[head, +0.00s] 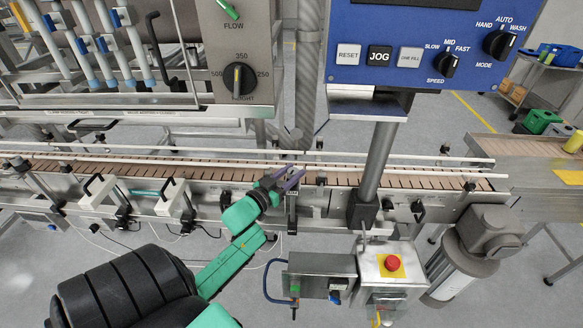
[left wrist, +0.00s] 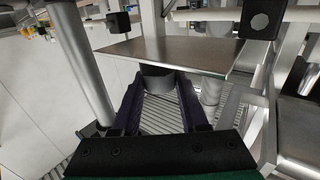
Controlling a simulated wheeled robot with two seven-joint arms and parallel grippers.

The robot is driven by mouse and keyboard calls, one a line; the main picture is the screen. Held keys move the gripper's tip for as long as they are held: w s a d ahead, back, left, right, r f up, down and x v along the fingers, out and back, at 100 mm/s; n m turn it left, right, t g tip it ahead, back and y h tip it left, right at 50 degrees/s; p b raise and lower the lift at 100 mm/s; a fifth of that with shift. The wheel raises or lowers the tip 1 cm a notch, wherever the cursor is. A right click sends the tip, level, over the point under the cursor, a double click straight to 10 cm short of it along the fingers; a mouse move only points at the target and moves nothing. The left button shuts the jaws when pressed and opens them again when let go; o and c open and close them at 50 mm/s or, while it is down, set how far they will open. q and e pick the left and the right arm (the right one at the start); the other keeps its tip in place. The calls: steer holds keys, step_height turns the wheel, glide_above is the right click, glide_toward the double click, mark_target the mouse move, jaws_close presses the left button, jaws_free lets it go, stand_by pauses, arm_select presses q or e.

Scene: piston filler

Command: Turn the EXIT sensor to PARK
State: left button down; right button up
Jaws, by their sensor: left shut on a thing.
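My left gripper (head: 292,178) reaches in over the near side of the conveyor, its purple fingers at the near guide rail. In the left wrist view the two fingers (left wrist: 160,108) are shut on a dark grey round piece (left wrist: 157,77) under the edge of a flat metal plate. This piece seems to be the EXIT sensor's turning part, but no EXIT or PARK label can be read. In the head view the fingers hide it, so its angle cannot be told. My right gripper is in neither view.
The conveyor (head: 415,182) runs across behind the gripper, with guide rails along it. A grey post (head: 378,160) stands to the right, under the blue control panel (head: 425,45). A box with a red emergency button (head: 392,263) and a motor (head: 465,255) stand at lower right.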

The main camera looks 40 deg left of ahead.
arm_select(q)
steer(key=m+h, duration=0.2)
steer(key=h, duration=0.1)
steer(key=shift+a+f, duration=0.1)
steer(key=shift+f, duration=0.1)
steer(key=shift+m+g+h+b, duration=0.3)
steer(key=shift+m+h+b, duration=0.25)
steer(key=shift+h, duration=0.35)
steer(key=m+h+b, duration=0.1)
steer(key=h+b, duration=0.1)
steer(key=m+g+h+b, duration=0.1)
steer(key=b, duration=0.1)
steer(key=m+g+h+b, duration=0.1)
steer(key=m+h+b, duration=0.1)
steer(key=shift+f+h, duration=0.25)
steer(key=shift+h, duration=0.05)
steer(key=shift+r+m+g+h+b, duration=0.2)
steer(key=shift+m+g+h+b, duration=0.15)
steer(key=shift+g+h+b, duration=0.4)
